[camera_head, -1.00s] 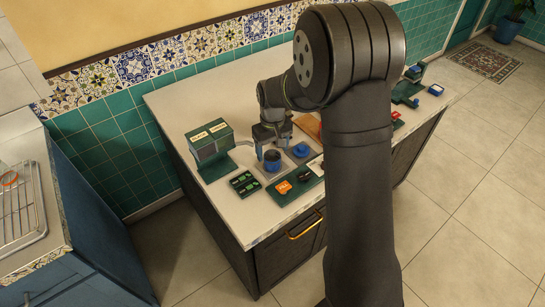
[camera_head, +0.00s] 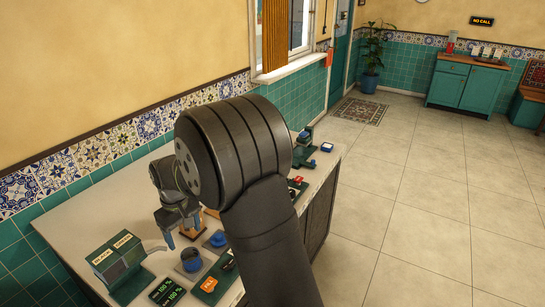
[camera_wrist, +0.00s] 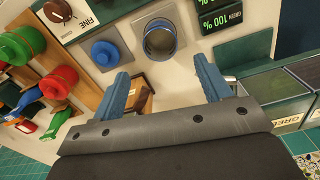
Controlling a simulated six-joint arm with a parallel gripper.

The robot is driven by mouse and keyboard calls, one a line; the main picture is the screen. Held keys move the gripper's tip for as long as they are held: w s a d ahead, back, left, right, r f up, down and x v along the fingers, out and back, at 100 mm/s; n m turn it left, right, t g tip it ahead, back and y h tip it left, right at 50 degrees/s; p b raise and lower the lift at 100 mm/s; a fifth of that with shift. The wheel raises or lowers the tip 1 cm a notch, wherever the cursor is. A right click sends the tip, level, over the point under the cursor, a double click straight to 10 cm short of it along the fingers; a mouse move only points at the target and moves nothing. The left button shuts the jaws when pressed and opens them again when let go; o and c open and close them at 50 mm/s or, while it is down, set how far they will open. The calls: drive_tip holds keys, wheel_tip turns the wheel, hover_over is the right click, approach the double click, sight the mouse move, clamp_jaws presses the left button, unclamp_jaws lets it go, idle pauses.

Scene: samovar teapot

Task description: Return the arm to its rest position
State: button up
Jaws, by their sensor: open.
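My gripper (camera_head: 180,238) is open and empty, its blue fingers pointing down over the back part of the white counter (camera_head: 75,228). In the wrist view my gripper (camera_wrist: 160,64) shows both fingers well apart with nothing between them. A blue cup (camera_head: 191,258) stands on a grey plate in front of the gripper, apart from it; its open round top shows in the wrist view (camera_wrist: 160,38). A round blue piece (camera_head: 218,239) lies beside it and also shows in the wrist view (camera_wrist: 105,53). My dark arm hides part of the counter.
A green two-part dispenser (camera_head: 118,258) stands left of the gripper. A green-lettered display (camera_head: 167,292) and an orange label (camera_head: 209,285) are near the front edge. Red (camera_wrist: 58,82) and green (camera_wrist: 22,45) round pieces show in the wrist view. The tiled wall (camera_head: 92,152) runs behind the counter.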

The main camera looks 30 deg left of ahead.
sight(188, 249)
wheel_tip(188, 249, down, 12)
drive_tip(key=shift+r, duration=0.25)
wheel_tip(188, 249, up, 3)
drive_tip(key=shift+f, duration=0.15)
drive_tip(key=shift+r, duration=0.75)
